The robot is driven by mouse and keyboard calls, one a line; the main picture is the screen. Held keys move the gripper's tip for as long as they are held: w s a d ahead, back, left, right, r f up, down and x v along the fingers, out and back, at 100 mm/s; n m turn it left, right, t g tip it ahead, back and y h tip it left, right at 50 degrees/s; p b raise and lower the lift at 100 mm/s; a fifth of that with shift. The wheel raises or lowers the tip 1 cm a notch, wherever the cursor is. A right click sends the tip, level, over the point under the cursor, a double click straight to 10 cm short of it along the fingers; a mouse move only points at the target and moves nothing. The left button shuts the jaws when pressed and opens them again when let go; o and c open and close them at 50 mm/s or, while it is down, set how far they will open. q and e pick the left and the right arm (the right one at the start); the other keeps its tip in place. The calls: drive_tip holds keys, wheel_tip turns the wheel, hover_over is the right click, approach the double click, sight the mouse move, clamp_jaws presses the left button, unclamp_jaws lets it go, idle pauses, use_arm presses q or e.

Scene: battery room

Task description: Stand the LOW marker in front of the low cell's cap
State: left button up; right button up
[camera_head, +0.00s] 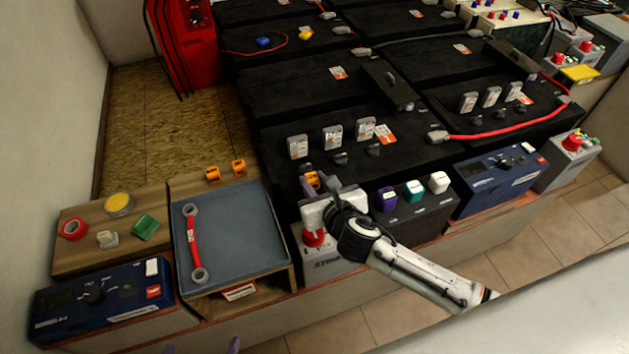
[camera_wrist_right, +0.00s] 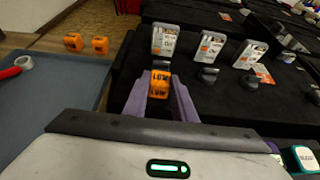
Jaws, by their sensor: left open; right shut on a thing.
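My right gripper (camera_head: 313,190) is shut on the orange LOW marker (camera_wrist_right: 159,84). The marker is upright between the purple fingers, and its lettering reads in the right wrist view. It is near the front edge of the near black battery (camera_head: 420,150), in front of the leftmost grey card (camera_wrist_right: 164,40). I cannot tell which cell is low, nor whether the marker touches the battery. My left gripper (camera_head: 203,348) barely shows at the bottom edge, open.
Two more orange markers (camera_head: 212,173) stand behind the blue-grey tray (camera_head: 240,235), which holds a red strap (camera_head: 193,240). Purple, teal and white blocks (camera_head: 414,190) sit right of my right gripper. A red button (camera_head: 313,239) is below it.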

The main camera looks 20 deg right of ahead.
drive_tip(key=o, duration=1)
